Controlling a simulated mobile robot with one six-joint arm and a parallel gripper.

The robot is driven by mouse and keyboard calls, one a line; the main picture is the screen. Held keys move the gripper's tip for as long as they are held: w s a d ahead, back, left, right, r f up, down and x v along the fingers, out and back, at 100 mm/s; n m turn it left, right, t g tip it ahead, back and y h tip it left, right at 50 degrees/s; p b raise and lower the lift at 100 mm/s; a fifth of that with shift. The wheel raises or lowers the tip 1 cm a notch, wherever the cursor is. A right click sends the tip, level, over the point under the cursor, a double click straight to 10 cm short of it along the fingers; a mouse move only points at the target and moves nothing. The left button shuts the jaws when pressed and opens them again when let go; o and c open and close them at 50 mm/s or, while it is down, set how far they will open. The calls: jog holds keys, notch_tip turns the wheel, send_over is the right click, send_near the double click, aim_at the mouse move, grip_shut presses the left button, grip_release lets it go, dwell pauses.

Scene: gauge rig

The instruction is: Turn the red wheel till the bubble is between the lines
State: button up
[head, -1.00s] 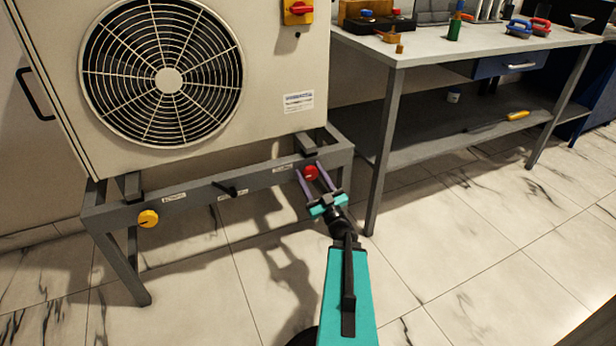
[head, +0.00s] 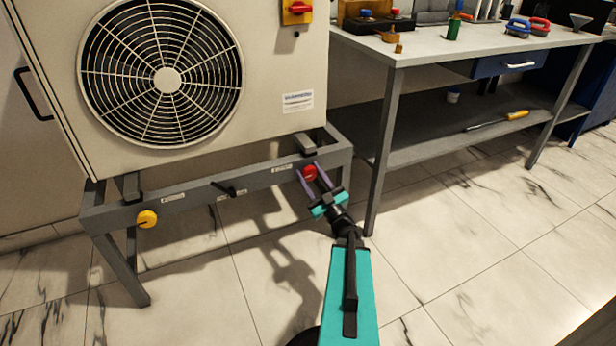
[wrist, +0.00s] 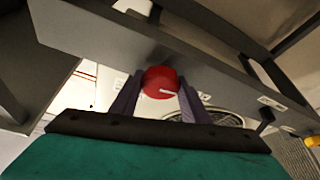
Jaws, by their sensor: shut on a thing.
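The red wheel (head: 309,173) sits on the front rail of the grey stand under the fan unit, near the rail's right end. In the wrist view the red wheel (wrist: 160,82) shows a pale pointer line towards the right. My gripper (head: 312,175) has its two purple fingers on either side of the wheel, shut on it. In the wrist view the fingers of my gripper (wrist: 158,100) flank the wheel's left and right sides. I cannot make out a bubble or its lines in either view.
A yellow knob (head: 147,219) and a black lever (head: 229,189) are on the same rail, further left. The big fan unit (head: 290,65) stands above. A workbench (head: 420,50) with tools stands to the right. The tiled floor in front is clear.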

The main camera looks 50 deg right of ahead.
jog(key=n+y, duration=0.2)
jog(key=n, duration=0.3)
jog(key=shift+w+a, duration=0.1)
jog(key=shift+a, duration=0.05)
jog(key=n+y, duration=0.2)
jog(key=n, duration=0.2)
jog(key=shift+n+g+y, duration=0.3)
jog(key=shift+g+y, duration=0.1)
jog(key=n, duration=0.2)
jog(key=n+g+y+p, duration=0.1)
jog(key=n, duration=0.1)
jog(key=shift+n+g, duration=0.3)
jog(key=shift+n, duration=0.1)
jog(key=shift+n+g+p, duration=0.3)
jog(key=shift+n+p, duration=0.1)
jog(key=shift+n, duration=0.5)
jog(key=shift+f, duration=0.1)
jog(key=o, duration=1.1)
jog(key=shift+c, duration=0.2)
